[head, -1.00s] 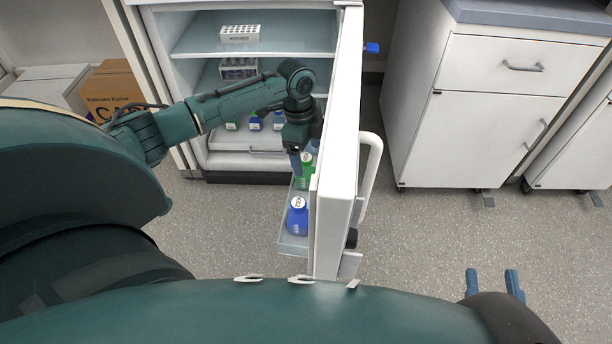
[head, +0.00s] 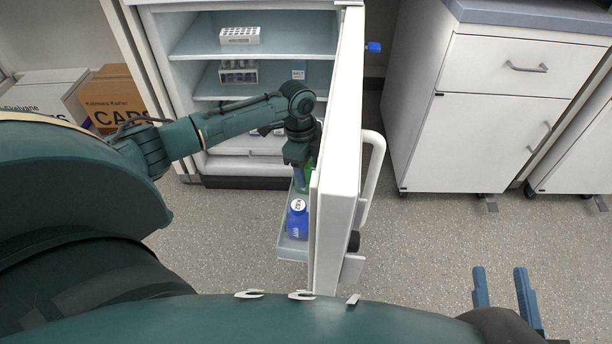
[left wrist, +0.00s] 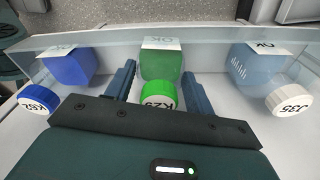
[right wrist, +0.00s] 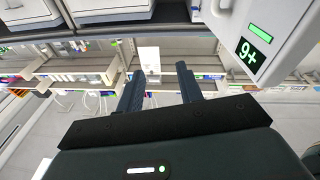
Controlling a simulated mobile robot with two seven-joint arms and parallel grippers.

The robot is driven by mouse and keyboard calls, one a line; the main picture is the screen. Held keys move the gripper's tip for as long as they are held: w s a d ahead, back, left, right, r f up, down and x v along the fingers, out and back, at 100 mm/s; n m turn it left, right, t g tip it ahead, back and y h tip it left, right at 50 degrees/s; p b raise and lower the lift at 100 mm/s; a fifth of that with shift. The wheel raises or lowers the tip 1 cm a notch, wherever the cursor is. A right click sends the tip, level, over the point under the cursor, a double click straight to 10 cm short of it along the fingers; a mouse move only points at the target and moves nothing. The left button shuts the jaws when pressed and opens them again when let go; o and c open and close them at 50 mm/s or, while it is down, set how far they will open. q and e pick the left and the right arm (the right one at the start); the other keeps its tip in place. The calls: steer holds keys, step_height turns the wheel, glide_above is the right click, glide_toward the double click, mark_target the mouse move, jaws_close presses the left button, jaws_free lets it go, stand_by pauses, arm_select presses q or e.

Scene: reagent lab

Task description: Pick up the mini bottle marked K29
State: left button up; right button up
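The green mini bottle (left wrist: 161,68) stands in the door shelf, its green cap marked K29 in the left wrist view; in the head view its green side (head: 302,180) shows partly behind my gripper. My left gripper (left wrist: 160,82) is open, with one finger on each side of this bottle and gaps to both fingers. In the head view, my left gripper (head: 299,178) points down into the door shelf. My right gripper (head: 507,290) is open and empty above the floor at the lower right; it also shows in the right wrist view (right wrist: 160,78).
A blue bottle marked K62 (left wrist: 70,68) and a pale bottle with a white cap marked J35 (left wrist: 258,68) stand on either side. The door shelf (head: 292,248) hangs on the open fridge door (head: 338,150). Racks (head: 240,35) stand on fridge shelves.

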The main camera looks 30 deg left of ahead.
arm_select(q)
steer(key=c, duration=0.5)
steer(key=shift+c, duration=0.2)
steer(key=shift+r, duration=0.1)
